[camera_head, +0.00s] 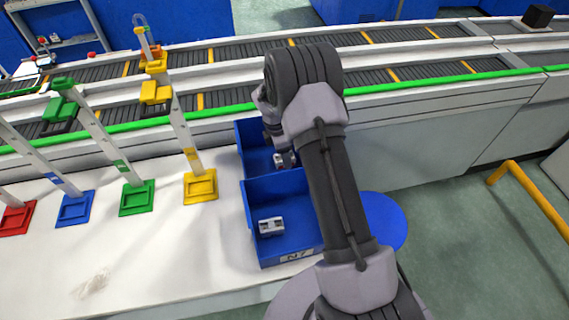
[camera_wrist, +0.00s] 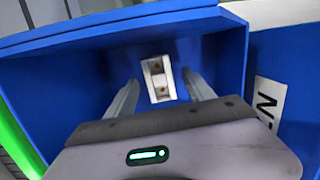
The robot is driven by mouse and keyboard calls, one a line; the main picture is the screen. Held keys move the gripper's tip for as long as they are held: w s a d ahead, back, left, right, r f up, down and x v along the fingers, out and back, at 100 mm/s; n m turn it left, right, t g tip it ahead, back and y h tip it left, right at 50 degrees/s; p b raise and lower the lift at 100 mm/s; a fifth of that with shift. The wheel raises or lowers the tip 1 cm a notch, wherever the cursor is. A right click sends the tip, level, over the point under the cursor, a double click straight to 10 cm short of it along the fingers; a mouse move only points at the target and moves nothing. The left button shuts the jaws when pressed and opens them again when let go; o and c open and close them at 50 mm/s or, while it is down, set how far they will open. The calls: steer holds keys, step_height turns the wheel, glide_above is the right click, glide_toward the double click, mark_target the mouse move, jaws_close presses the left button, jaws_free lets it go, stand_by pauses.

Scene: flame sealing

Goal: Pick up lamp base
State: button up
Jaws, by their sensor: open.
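A small pale lamp base (camera_wrist: 158,78) with two round holes lies on the floor of a blue bin (camera_wrist: 290,50) in the wrist view. My gripper (camera_wrist: 160,76) is open, with one finger on each side of the lamp base and gaps between. In the head view my gripper reaches down into the far blue bin (camera_head: 247,133), mostly hidden by my arm. A small light piece (camera_head: 284,160) shows there beside it. A second similar pale part (camera_head: 271,226) lies in the near blue bin (camera_head: 252,215).
Bin walls stand close around my gripper. A white table (camera_head: 150,265) holds yellow (camera_head: 200,187), green (camera_head: 137,198), blue (camera_head: 75,208) and red (camera_head: 15,218) stands on the left. Conveyors (camera_head: 220,75) run behind. A yellow rail (camera_head: 540,205) stands at the right.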

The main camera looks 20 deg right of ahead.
steer(key=shift+d+f, duration=0.2)
steer(key=shift+f, duration=0.9)
steer(key=shift+r, duration=0.1)
steer(key=shift+c, duration=1.1)
jaws_close()
steer(key=shift+r, duration=0.1)
